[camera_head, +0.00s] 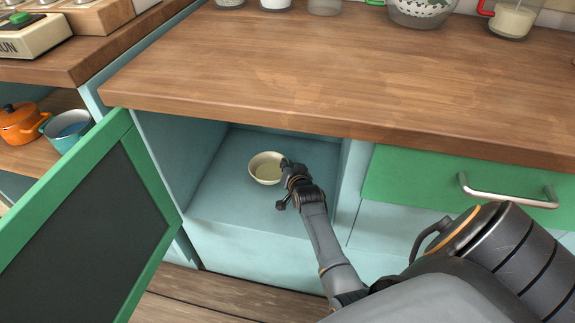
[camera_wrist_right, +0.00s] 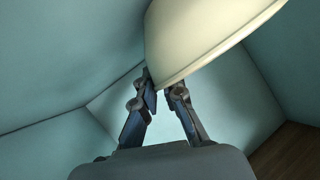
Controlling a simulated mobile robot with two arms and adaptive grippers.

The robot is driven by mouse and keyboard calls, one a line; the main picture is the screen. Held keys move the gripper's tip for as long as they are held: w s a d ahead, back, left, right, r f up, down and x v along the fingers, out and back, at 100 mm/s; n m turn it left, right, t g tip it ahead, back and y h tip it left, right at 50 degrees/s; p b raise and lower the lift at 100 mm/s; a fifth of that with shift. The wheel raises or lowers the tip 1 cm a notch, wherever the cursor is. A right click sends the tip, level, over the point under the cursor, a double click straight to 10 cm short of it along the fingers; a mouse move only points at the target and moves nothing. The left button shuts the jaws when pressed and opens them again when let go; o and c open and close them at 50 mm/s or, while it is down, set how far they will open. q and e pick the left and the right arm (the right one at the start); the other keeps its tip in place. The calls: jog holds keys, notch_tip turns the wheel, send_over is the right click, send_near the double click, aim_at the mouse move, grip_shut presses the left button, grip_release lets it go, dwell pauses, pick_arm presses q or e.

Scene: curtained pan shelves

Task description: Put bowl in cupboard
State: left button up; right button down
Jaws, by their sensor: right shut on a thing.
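A small cream bowl (camera_head: 266,168) is inside the open cupboard (camera_head: 228,200), above or on its blue floor; I cannot tell whether it touches. My right gripper (camera_head: 288,172) reaches into the cupboard from the lower right and is shut on the bowl's right rim. In the right wrist view the bowl (camera_wrist_right: 205,35) fills the top, with its rim between the fingertips of the gripper (camera_wrist_right: 165,88). The cupboard door (camera_head: 140,175), green-framed with a dark panel, stands open on the left. My left gripper is not in view.
The wooden countertop (camera_head: 330,75) overhangs the cupboard opening. A green drawer (camera_head: 410,180) with a metal handle (camera_head: 505,195) is to the right. An orange pot (camera_head: 20,125) and a blue pot (camera_head: 68,130) sit on a shelf at the left. The cupboard floor around the bowl is clear.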

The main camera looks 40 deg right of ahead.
jog(key=shift+f, duration=0.15)
dwell(0.4)
jog(key=c, duration=1.4)
grip_release()
jog(key=shift+f, duration=0.1)
jog(key=shift+s, duration=0.2)
jog(key=v, duration=1.1)
jog(key=shift+s+a+r, duration=0.2)
jog(key=shift+s+r, duration=0.05)
grip_shut()
